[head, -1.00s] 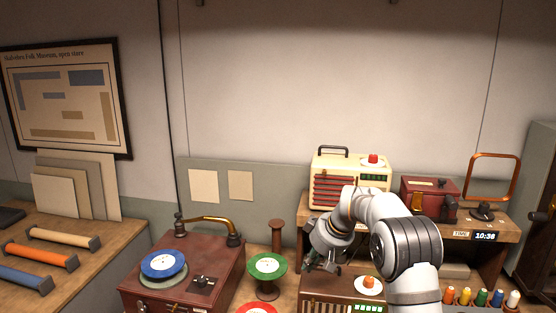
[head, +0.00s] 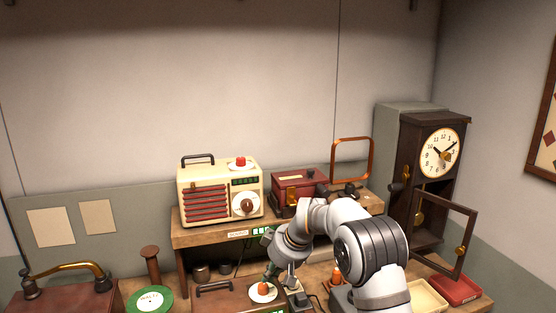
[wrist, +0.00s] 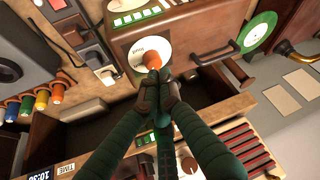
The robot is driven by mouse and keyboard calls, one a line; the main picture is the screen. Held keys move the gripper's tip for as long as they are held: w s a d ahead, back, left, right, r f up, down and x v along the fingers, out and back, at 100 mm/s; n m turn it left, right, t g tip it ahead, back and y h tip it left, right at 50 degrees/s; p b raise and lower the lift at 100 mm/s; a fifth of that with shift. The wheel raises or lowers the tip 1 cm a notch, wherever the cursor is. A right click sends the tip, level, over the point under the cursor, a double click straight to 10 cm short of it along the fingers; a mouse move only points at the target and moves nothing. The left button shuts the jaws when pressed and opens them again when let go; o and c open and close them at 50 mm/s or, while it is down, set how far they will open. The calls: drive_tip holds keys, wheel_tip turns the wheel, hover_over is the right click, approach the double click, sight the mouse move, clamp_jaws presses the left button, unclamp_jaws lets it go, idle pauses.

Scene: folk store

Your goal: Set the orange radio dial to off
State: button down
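The orange dial (head: 263,286) sits on a white disc on top of a brown radio (head: 225,299) on the lower bench. In the wrist view, the orange dial (wrist: 153,63) stands on its white disc (wrist: 146,50), which has small lettering I cannot read. My gripper (head: 269,272) is beside and just above the dial. In the wrist view, the dark green fingers of my gripper (wrist: 158,84) have their tips together right at the dial and partly cover it. No gap shows between the tips. I cannot tell whether they touch the dial.
A cream radio (head: 217,198) with a red dial (head: 241,161) and a dark red box (head: 299,189) stand on the shelf above. A green disc (head: 150,299) is at left. Small coloured bottles (wrist: 40,104) line the bench edge. A pendulum clock (head: 432,170) with its door open is at right.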

sight(268, 291)
wheel_tip(268, 291, down, 6)
drive_tip(key=b, duration=0.4)
drive_tip(key=shift+b, duration=0.3)
drive_tip(key=shift+w+a+r+p, duration=0.15)
drive_tip(key=shift+w+p, duration=0.25)
drive_tip(key=shift+w, duration=0.05)
idle(0.6)
drive_tip(key=shift+w+d+b, duration=0.2)
drive_tip(key=shift+d+b, duration=0.15)
drive_tip(key=shift+b, duration=0.4)
drive_tip(key=shift+w+d, duration=0.3)
drive_tip(key=shift+w, duration=0.05)
idle(0.4)
drive_tip(key=shift+d+b, duration=0.15)
drive_tip(key=shift+b, duration=0.2)
